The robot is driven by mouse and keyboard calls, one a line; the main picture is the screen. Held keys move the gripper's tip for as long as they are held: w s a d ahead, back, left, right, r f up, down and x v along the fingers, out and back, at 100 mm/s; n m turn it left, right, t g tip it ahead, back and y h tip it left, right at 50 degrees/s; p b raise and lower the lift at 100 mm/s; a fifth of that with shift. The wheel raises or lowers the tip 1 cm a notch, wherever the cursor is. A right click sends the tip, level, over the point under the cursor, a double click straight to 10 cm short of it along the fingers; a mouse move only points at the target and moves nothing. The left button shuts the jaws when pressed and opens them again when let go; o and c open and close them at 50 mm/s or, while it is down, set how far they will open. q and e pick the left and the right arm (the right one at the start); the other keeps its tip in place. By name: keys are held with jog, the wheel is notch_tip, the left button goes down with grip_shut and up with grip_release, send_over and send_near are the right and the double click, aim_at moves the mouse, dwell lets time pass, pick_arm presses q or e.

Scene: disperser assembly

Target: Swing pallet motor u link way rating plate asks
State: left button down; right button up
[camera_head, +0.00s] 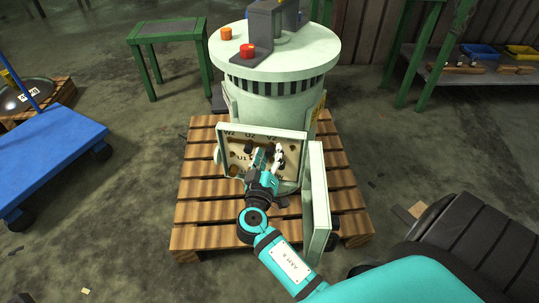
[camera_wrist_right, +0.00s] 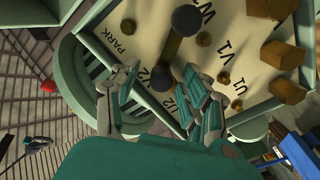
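The pale green motor (camera_head: 270,100) stands upright on a wooden pallet (camera_head: 195,215), its terminal box (camera_head: 221,150) open towards me. Terminals marked U, V and W show on the cream board (camera_wrist_right: 145,20). A dark link bar (camera_wrist_right: 173,47) with a round dark knob at each end lies across the board, near the PARK mark. My right gripper (camera_head: 268,155) is at the box opening. In the wrist view its fingers (camera_wrist_right: 160,78) are apart, one on each side of the link's nearer knob; contact cannot be told. A yellow plate (camera_head: 319,110) on the motor's right side is too small to read.
The box's open door (camera_head: 318,205) stands right of my right gripper. Brown blocks (camera_wrist_right: 283,54) stick out of the board. A blue cart (camera_head: 45,155) is at left, a green stand (camera_head: 165,30) behind, a shelf with bins (camera_head: 480,52) at back right. Floor around the pallet is mostly clear.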

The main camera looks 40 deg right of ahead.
jog(key=shift+s+a, duration=0.1)
jog(key=v, duration=1.2)
